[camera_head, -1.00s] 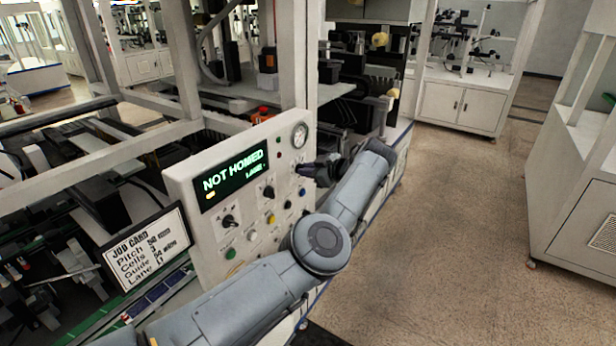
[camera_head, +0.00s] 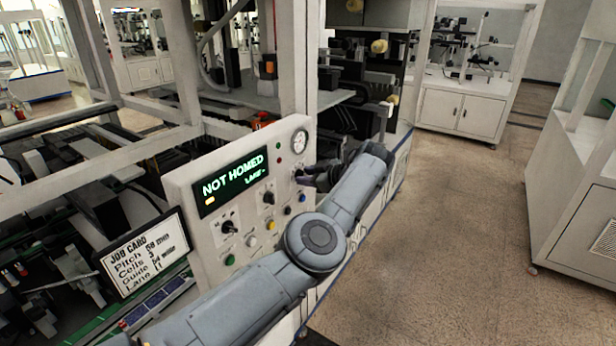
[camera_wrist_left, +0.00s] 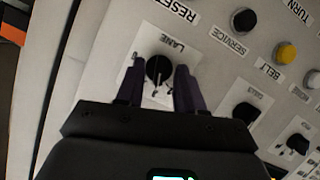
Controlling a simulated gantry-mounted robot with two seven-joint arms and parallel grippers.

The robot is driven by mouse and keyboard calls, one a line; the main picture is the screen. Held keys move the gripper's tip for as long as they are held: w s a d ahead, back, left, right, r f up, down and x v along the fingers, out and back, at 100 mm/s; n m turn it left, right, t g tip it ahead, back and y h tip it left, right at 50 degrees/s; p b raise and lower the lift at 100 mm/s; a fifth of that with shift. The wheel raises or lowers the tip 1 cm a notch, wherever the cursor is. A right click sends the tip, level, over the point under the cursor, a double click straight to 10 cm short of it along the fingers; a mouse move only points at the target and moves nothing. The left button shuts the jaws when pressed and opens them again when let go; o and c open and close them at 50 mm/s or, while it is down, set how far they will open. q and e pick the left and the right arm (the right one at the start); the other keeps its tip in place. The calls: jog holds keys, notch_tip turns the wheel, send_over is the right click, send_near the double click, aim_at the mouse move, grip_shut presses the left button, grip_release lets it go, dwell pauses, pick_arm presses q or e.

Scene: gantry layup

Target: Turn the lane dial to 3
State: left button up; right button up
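The lane dial (camera_wrist_left: 159,69) is a round black knob on a white plate labelled LANE, in the left wrist view. My left gripper (camera_wrist_left: 160,84) has one dark finger on each side of the knob, with gaps visible between fingers and knob. Whether the fingertips touch the panel is unclear. In the head view my left gripper (camera_head: 304,176) is at the right side of the white control panel (camera_head: 208,228) and largely hides the dial. The green display (camera_head: 232,182) reads NOT HOMED, with LANE and a dash below. My right gripper is not in view.
Other knobs and coloured buttons surround the dial, including a yellow button (camera_wrist_left: 286,53) and a black SERVICE button (camera_wrist_left: 244,20). A round gauge (camera_head: 300,141) is above it. A job card (camera_head: 145,252) stands left of the panel. The floor to the right is clear.

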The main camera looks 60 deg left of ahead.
pick_arm(q)
jog(key=v, duration=1)
jog(key=shift+d+r, duration=0.15)
jog(key=shift+d, duration=0.25)
jog(key=shift+w, duration=0.1)
